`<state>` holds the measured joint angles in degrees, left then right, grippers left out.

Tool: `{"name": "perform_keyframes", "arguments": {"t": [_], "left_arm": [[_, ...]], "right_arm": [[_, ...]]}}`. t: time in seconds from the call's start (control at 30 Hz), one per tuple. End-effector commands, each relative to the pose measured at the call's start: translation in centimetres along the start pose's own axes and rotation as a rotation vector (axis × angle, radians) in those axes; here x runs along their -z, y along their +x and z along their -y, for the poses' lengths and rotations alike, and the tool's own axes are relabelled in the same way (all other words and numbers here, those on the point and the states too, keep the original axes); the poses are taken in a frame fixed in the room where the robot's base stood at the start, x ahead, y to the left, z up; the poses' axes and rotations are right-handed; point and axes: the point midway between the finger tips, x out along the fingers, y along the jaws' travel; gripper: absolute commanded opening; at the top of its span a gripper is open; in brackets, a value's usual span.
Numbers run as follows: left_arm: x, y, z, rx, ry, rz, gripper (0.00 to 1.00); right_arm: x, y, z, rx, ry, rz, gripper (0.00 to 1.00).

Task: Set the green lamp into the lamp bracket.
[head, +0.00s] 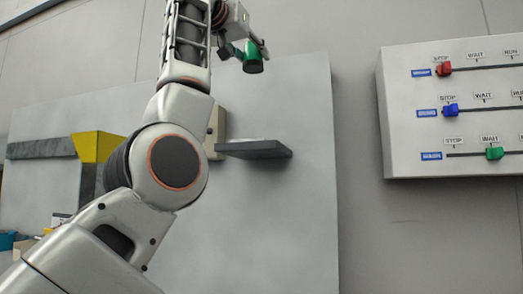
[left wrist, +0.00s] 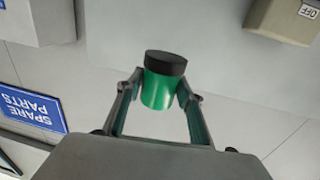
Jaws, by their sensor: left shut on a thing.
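The green lamp (head: 252,53) is a short green cylinder with a dark end. It is held high in front of the grey panel, near the top of the head view. My left gripper (head: 243,50) is shut on it. In the left wrist view the lamp (left wrist: 157,91) sits between the two fingers, its black end (left wrist: 165,62) pointing away from the palm. A dark grey ledge (head: 254,150) sticks out from the panel below the lamp, apart from it. I cannot tell whether this is the lamp bracket. My right gripper is not in view.
A beige box (head: 218,124) is on the panel beside the ledge, partly behind my left arm. A yellow block (head: 95,147) is at left. A board with coloured sliders (head: 455,120) hangs at right. A blue SPARE PARTS sign (left wrist: 32,109) shows inverted in the left wrist view.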

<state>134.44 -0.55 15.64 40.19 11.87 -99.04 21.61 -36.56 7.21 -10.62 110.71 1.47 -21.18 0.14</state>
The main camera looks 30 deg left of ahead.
Motion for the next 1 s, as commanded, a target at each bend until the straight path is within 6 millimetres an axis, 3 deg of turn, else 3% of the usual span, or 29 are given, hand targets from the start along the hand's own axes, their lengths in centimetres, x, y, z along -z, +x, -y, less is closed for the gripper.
{"name": "perform_keyframes", "arguments": {"t": [0.17,0.4,0.8,1.0], "left_arm": [[-1.7,0.0,-0.2,-0.002,-0.001,-0.003,0.14],[-6.9,0.1,-0.2,-0.002,-0.001,0.0,0.14],[-14.8,0.1,-0.2,-0.002,0.0,0.001,0.14],[-16.3,0.0,-0.2,-0.002,0.001,0.0,0.14]], "right_arm": [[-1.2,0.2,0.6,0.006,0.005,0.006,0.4],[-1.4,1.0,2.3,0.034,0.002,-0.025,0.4],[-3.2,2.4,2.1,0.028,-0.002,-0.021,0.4],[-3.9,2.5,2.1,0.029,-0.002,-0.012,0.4]]}}
